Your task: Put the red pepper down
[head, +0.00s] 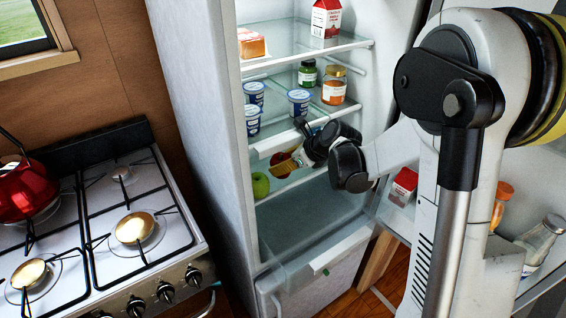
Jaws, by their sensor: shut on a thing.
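The red pepper (278,159) is inside the open fridge, just above or on the lower glass shelf, below the shelf of yogurt cups. My gripper (299,157) reaches in from the right and is shut on the pepper. The gripper and arm partly hide that area. I cannot tell whether the pepper touches the shelf. A green apple (260,185) rests on the same lower shelf, to the left of and below the pepper.
Yogurt cups (299,101) and jars (334,87) stand on the shelf above my gripper. A clear drawer (310,215) lies below. The open fridge door holds a red carton (403,185) and bottles at right. A stove (120,225) with a red kettle (25,188) stands left.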

